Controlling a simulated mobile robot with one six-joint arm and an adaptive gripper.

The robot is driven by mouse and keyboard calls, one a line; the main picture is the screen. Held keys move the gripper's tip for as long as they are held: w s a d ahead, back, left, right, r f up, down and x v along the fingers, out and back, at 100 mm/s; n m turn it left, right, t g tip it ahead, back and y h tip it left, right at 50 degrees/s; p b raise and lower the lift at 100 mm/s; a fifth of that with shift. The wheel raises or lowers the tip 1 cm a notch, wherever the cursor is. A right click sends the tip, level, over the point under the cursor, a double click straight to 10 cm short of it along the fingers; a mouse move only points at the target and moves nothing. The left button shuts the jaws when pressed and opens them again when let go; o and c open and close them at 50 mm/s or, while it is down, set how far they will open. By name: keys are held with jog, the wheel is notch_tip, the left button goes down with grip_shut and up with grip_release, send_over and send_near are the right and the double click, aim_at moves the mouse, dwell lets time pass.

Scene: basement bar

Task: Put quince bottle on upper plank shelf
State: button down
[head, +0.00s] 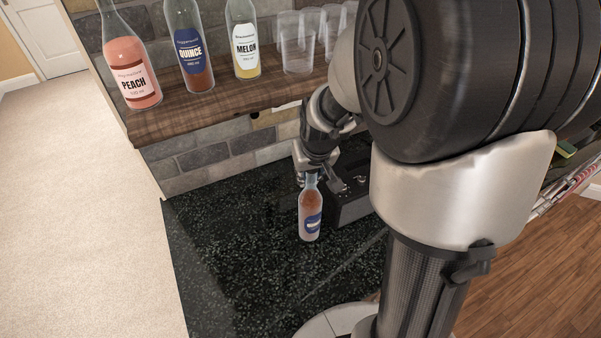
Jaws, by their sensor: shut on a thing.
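A bottle with a blue label and reddish-brown liquid (310,216) is upright over the dark speckled counter (250,255). Its label is too small and turned to read surely, but it matches the quince bottle (196,62) on the shelf. My gripper (309,179) is shut on its neck from above. I cannot tell whether the bottle's base touches the counter. The wooden plank shelf (190,124) is above and behind, against the brick wall. The quince bottle stands on it between a peach bottle (134,76) and a melon bottle (246,55).
Several clear glasses (297,45) stand on the shelf right of the melon bottle. A dark box (350,203) sits on the counter just right of the held bottle. The counter's left part is clear. My arm hides the shelf's right part.

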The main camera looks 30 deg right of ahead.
aim_at(310, 203)
jog(key=shift+f+b, duration=0.35)
jog(key=shift+f, duration=1.5)
jog(key=shift+f, duration=0.15)
jog(key=c, duration=1.5)
grip_release()
jog(key=shift+o, duration=0.2)
